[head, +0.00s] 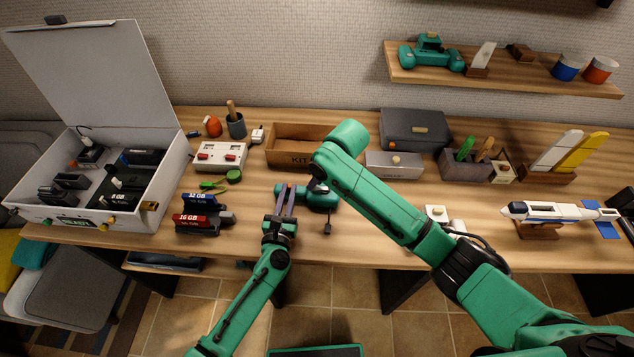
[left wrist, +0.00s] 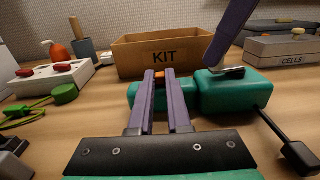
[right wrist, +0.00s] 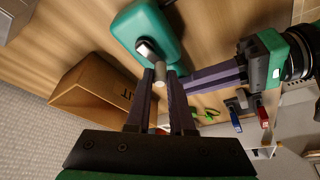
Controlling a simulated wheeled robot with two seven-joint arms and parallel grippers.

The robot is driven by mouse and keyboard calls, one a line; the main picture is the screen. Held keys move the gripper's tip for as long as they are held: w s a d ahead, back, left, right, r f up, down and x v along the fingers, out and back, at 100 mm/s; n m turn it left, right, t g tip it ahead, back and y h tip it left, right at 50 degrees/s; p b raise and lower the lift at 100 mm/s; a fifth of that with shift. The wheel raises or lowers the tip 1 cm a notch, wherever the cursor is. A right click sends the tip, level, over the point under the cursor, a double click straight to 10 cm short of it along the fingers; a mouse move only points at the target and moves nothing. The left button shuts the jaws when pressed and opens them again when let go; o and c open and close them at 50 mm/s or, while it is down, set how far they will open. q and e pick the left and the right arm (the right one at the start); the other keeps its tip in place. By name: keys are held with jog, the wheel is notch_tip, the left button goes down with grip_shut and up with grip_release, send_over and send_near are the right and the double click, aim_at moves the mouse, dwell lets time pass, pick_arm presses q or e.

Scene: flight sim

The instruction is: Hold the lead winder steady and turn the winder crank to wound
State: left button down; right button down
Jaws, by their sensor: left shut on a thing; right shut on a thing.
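The lead winder (head: 322,200) is a green rounded body on the bench's front half; in the left wrist view it shows as two green blocks (left wrist: 240,92). A dark plug (left wrist: 300,157) hangs off it on a black lead. My left gripper (left wrist: 160,78) is shut on the winder's narrower left part, mostly hidden between the purple fingers. My right gripper (right wrist: 160,75) is shut on the winder crank (right wrist: 160,74), whose pale round knob shows between the fingers. In the head view my right forearm hides part of the crank.
The open wooden KIT box (head: 290,145) stands just behind the winder. A grey CELLS box (head: 393,165) is behind to the right. Black card holders (head: 197,222) and a green lead coil (head: 234,175) lie left. A model rocket (head: 560,211) stands far right.

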jog(key=m, duration=0.2)
jog(key=w+m+t+h, duration=0.1)
jog(key=shift+m, duration=0.4)
jog(key=m, duration=0.1)
jog(key=m+h, duration=0.1)
jog(key=m, duration=0.1)
jog(key=shift+w+d+m, duration=0.1)
jog(key=shift+w+m, duration=0.2)
jog(key=shift+w, duration=0.05)
jog(key=m, duration=0.1)
jog(key=m+h, duration=0.1)
jog(key=shift+w+d+m+h, duration=0.2)
jog(key=shift+w+m+h, duration=0.05)
jog(key=shift+m+h, duration=0.05)
jog(key=shift+w+d+m+h, duration=0.2)
jog(key=shift+m+h, duration=0.15)
jog(key=shift+m, duration=0.6)
jog(key=shift+w+d+m+h, duration=0.15)
jog(key=shift+m+h, duration=0.2)
jog(key=shift+m, duration=0.6)
jog(key=shift+s, duration=0.1)
jog(key=c, duration=0.8)
grip_release()
jog(key=shift+o, duration=0.2)
notch_tip(320, 180, up, 10)
